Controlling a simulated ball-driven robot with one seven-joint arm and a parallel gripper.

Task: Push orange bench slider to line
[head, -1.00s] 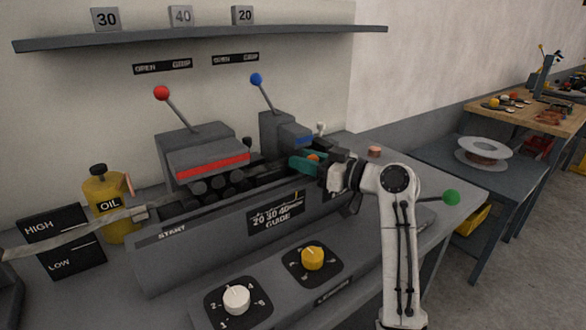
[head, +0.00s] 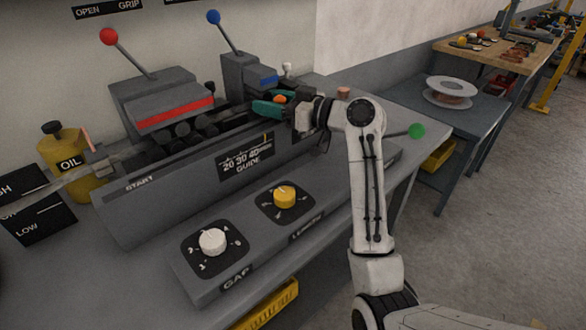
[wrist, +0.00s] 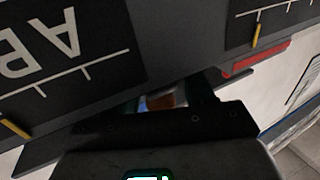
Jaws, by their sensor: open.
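A small orange piece (head: 279,99), which looks like the orange slider, shows at the right end of the bench machine. My gripper (head: 268,106), with teal fingers, is right at it and hides part of it. The jaws are open; I cannot tell whether they touch it. In the wrist view a small orange-brown patch (wrist: 160,101) shows beyond the dark gripper body, mostly hidden. The guide plate (head: 246,155), marked 20 30 40, is on the machine's front, below and left of the gripper. I cannot make out the line by the slider.
White (head: 212,241) and yellow (head: 284,196) dials are in front. A green knob (head: 417,131) is right of my arm.

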